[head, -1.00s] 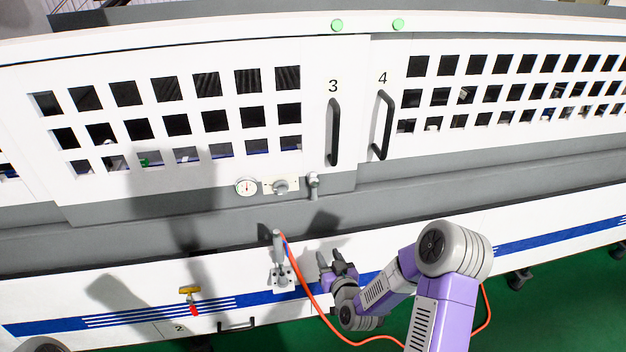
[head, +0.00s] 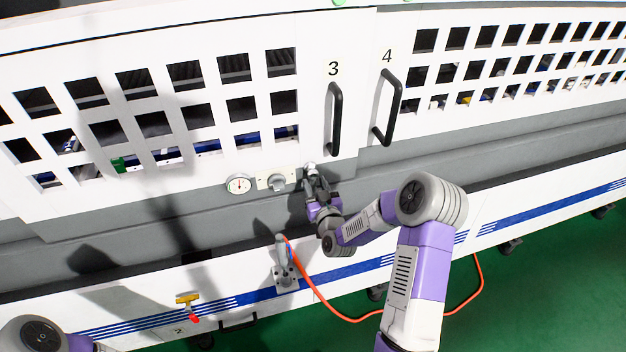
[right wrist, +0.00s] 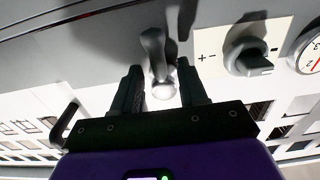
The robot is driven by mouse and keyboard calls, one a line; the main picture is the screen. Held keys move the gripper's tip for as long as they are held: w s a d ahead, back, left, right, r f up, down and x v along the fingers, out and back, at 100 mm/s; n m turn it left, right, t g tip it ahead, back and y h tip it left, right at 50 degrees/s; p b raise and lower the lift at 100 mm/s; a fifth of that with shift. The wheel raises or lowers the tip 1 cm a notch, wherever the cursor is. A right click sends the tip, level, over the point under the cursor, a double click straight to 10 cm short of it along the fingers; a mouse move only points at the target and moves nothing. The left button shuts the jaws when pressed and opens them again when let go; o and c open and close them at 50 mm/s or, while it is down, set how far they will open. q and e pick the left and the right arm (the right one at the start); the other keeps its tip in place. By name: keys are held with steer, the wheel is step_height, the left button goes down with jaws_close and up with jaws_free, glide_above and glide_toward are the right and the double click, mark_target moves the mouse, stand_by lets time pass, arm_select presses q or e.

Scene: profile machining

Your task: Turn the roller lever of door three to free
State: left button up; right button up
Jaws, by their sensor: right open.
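The roller lever (head: 310,167) is a small grey lever on the grey ledge under door three (head: 333,68), right of a knob plate. My right gripper (head: 311,182) is at the lever and covers most of it in the head view. In the right wrist view the lever (right wrist: 154,50) shows as a grey arm with a bright round end, lying between the two dark fingers of my open right gripper (right wrist: 162,82). I cannot tell whether either finger touches it. My left gripper is out of view.
Left of the lever are a knob (head: 277,183) on a cream plate and a round gauge (head: 238,184). The black handle of door three (head: 335,120) stands above. Below are a grey fixture (head: 284,265) with an orange hose and a yellow-red valve (head: 188,303).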

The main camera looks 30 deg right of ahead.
steer(key=shift+x, duration=1.05)
jaws_close()
